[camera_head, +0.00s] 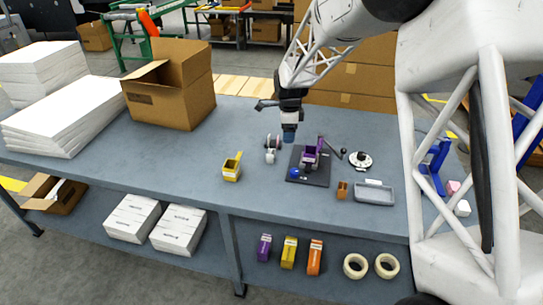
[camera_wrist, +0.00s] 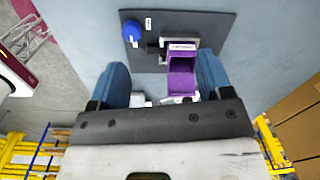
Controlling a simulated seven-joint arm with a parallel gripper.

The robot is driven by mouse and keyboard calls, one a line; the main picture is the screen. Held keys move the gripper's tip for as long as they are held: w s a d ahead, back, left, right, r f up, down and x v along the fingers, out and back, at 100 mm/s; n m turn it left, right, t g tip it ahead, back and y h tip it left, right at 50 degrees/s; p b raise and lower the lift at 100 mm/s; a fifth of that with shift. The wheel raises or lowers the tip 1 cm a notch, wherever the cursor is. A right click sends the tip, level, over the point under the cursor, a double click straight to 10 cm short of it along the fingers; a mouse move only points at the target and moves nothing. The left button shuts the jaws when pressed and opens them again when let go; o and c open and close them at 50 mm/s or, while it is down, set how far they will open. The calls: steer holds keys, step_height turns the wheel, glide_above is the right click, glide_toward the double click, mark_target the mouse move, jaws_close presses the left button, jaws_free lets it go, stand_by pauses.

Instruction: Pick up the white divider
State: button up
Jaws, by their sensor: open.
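My gripper (camera_head: 289,136) hangs above the table by the dark fixture plate (camera_head: 318,180); in the wrist view its two blue fingers (camera_wrist: 163,82) are apart. A purple open box (camera_head: 311,155) stands in the fixture on the plate and also shows in the wrist view (camera_wrist: 181,84). No piece is plainly a white divider. Candidates are a small white piece (camera_head: 270,156) left of the plate and a white bit (camera_wrist: 178,99) below the purple box in the wrist view, partly hidden by my gripper. I cannot tell whether they are the same.
A yellow box (camera_head: 232,168) stands left of the plate. A blue knob (camera_head: 295,173) is on the plate. A grey tray (camera_head: 374,197), a small brown box (camera_head: 342,191) and a round black-and-white piece (camera_head: 360,160) lie right. A cardboard box (camera_head: 170,95) and white stacks (camera_head: 65,125) fill the left.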

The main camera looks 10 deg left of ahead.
steer(key=m, duration=0.2)
glide_above(271, 152)
step_height(271, 152, down, 7)
steer(key=shift+w+a+f, duration=0.15)
steer(key=shift+f, duration=0.1)
steer(key=shift+f, duration=1.2)
steer(key=shift+f, duration=0.1)
steer(key=shift+f, duration=2.5)
steer(key=shift+c, duration=0.4)
